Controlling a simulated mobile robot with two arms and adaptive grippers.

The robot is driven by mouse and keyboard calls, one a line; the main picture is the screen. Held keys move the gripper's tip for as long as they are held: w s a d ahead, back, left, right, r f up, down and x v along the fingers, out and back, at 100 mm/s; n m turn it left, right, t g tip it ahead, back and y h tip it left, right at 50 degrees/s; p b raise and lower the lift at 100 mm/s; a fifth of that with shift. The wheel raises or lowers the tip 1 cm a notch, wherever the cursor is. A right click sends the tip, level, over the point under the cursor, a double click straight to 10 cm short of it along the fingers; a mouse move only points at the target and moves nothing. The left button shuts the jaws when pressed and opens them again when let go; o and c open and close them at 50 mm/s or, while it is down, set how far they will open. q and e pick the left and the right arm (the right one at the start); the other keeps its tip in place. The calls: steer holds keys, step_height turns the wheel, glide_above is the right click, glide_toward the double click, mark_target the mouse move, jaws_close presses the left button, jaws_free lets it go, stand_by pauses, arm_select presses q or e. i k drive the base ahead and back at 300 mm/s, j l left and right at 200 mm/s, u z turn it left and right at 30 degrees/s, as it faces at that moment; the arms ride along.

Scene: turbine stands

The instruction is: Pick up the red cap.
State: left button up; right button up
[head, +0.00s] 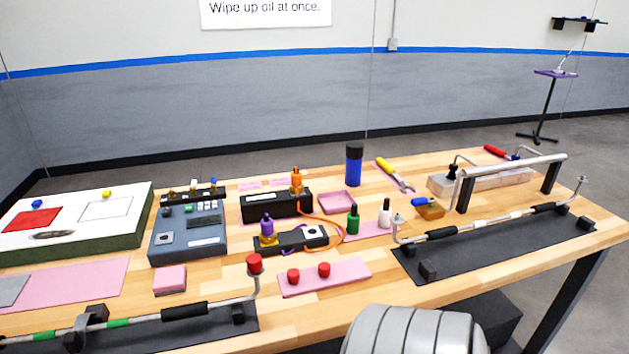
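Three red caps show in the head view. One red cap (255,263) sits on the upturned end of the bent metal tube at the front left. Two smaller-looking red caps, a left one (293,276) and a right one (324,270), stand apart on a pink mat (350,274) near the table's front middle. Neither of my grippers is in view, and nothing touches the caps from above.
The bent tube (215,304) rests in black holders at the front left. A second tube (490,221) lies on a black mat at right. Bottles, black blocks with orange and purple cables, and a grey-blue box (187,245) stand behind the caps. A ribbed grey part (415,332) shows at the bottom.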

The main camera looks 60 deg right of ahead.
mark_target(324, 269)
steer(key=z, duration=2.1)
steer(key=u, duration=0.25)
steer(key=l+u, duration=0.25)
steer(key=l, duration=0.25)
steer(key=k+l+u, duration=0.15)
steer(key=l+u, duration=0.15)
steer(key=l, duration=0.15)
steer(key=k+l+u, duration=0.25)
steer(key=l, duration=0.2)
steer(key=i+l, duration=0.05)
steer(key=i, duration=0.05)
